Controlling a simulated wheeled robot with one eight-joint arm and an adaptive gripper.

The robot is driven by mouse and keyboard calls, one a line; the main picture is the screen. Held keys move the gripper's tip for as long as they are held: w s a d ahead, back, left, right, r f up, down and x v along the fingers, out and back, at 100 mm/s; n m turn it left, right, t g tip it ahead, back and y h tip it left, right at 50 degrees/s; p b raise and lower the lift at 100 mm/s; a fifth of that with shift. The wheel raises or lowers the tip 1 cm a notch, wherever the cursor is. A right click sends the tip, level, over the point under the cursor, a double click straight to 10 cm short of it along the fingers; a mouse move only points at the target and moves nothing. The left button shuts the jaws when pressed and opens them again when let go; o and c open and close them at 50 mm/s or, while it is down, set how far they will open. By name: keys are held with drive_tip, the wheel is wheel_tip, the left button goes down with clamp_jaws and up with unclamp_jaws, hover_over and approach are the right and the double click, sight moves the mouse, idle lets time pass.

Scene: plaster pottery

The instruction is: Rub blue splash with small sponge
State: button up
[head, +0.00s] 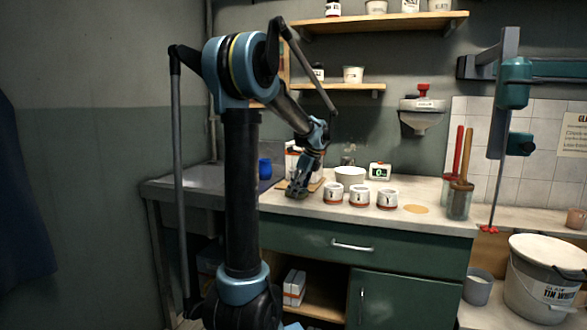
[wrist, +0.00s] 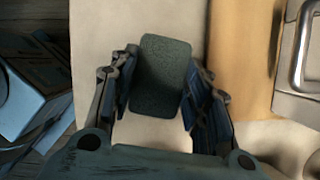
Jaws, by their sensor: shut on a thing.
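My gripper (head: 297,192) is low over the left part of the pale counter (head: 320,208), near its front edge. In the wrist view its two fingers stand on either side of a dark grey-green sponge (wrist: 164,75) and are shut on it. The sponge is a rounded rectangle, above or on the pale surface; I cannot tell whether it touches. In the head view the sponge is hard to make out at the fingertips. I cannot make out a blue splash in either view.
Three white jars with orange-brown bases (head: 359,196) stand right of my gripper. Behind are a white bowl (head: 349,175) and a small clock (head: 380,171). A blue cup (head: 265,168) is at the left. A tan round patch (head: 416,209) and a tool jar (head: 459,200) are further right.

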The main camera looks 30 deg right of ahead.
drive_tip(key=shift+w+d+r, duration=0.1)
drive_tip(key=shift+w+d, duration=0.45)
drive_tip(key=shift+d, duration=0.1)
drive_tip(key=shift+w, duration=0.15)
wheel_tip(320, 180, up, 2)
drive_tip(key=shift+a, duration=0.1)
drive_tip(key=shift+d+r, duration=0.2)
drive_tip(key=shift+r, duration=2.75)
drive_tip(key=shift+a, duration=0.1)
